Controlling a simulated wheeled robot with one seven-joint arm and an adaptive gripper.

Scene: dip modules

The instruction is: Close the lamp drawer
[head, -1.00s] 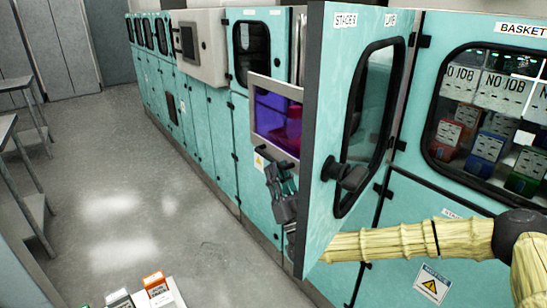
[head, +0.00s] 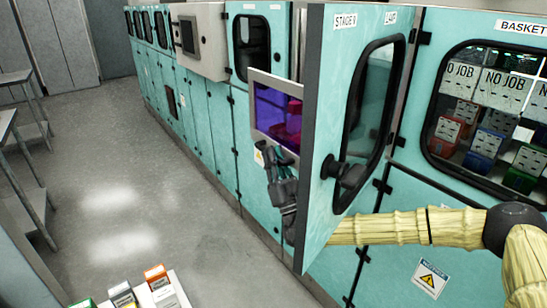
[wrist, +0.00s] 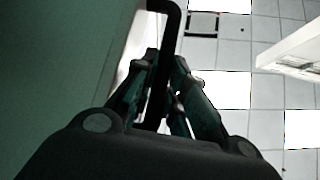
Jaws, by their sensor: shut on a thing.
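The lamp drawer (head: 250,98) appears to be the light-framed front with a purple pane, standing out from the teal cabinet row behind an open door. Part of it is hidden by that door. My gripper (head: 276,160) is just below the frame, in front of the teal cabinet, and my arm passes behind the open door. In the wrist view, my gripper's fingers (wrist: 160,85) close around a black bent handle (wrist: 172,25). Which panel the handle belongs to is not clear from the head view.
The open teal door (head: 318,205), labelled STAGE and LAMP, stands out on the right with a black latch. A basket window (head: 490,120) with several modules is at far right. Several modules (head: 155,275) sit at bottom left. The grey floor (head: 120,190) is clear.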

